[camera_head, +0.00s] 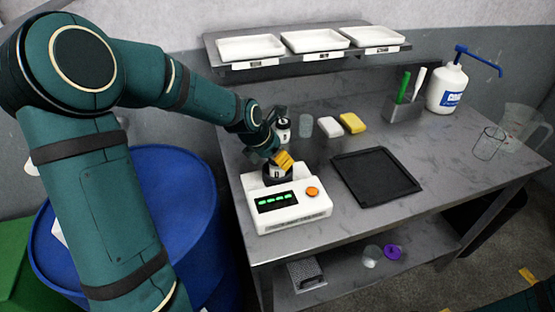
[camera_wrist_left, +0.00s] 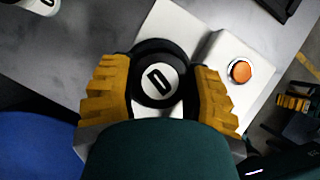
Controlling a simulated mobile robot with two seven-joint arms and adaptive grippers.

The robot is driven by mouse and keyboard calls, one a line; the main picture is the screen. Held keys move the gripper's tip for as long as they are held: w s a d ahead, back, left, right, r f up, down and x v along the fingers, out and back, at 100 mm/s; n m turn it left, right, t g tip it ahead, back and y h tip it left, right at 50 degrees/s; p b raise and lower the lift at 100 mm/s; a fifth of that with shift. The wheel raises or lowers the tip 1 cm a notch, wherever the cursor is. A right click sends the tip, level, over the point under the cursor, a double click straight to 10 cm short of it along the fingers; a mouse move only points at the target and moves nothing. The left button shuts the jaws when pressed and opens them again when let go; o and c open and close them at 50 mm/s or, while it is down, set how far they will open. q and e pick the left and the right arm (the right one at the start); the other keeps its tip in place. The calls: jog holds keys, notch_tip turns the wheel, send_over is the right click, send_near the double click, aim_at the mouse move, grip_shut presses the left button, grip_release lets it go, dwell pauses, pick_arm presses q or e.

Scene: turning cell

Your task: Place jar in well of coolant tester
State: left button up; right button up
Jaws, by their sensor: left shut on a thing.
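The coolant tester (camera_head: 292,207) is a white box with a green display and an orange button, near the table's left front; its orange button also shows in the left wrist view (camera_wrist_left: 240,71). My left gripper (camera_head: 284,160) is over its dark well (camera_head: 266,179). Its yellow fingers (camera_wrist_left: 163,92) are shut on the jar (camera_wrist_left: 160,80), one each side. The jar's white top bears a dark mark; a black ring surrounds it. In the head view, the white jar (camera_head: 277,171) is partly hidden; I cannot tell if it is fully seated. My right gripper (camera_wrist_left: 292,103) shows small at the right edge.
A dark-topped white bottle (camera_head: 283,132) and a clear glass (camera_head: 305,126) stand behind the tester. A black tray (camera_head: 375,177) lies to its right. A shelf with white trays (camera_head: 315,40) is behind. A blue drum (camera_head: 180,195) is left of the table.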

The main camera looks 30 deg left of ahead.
pick_arm(q)
jog(key=shift+f, duration=0.2)
jog(key=shift+f, duration=0.1)
jog(key=shift+f, duration=0.15)
jog(key=o, duration=1.1)
jog(key=shift+o, duration=0.2)
jog(key=shift+r, duration=0.35)
jog(key=p+v, duration=0.2)
jog(key=v, duration=0.9)
jog(key=shift+s+r+p, duration=0.2)
jog(key=shift+r+p, duration=0.1)
jog(key=shift+r, duration=0.05)
jog(key=shift+a, duration=0.1)
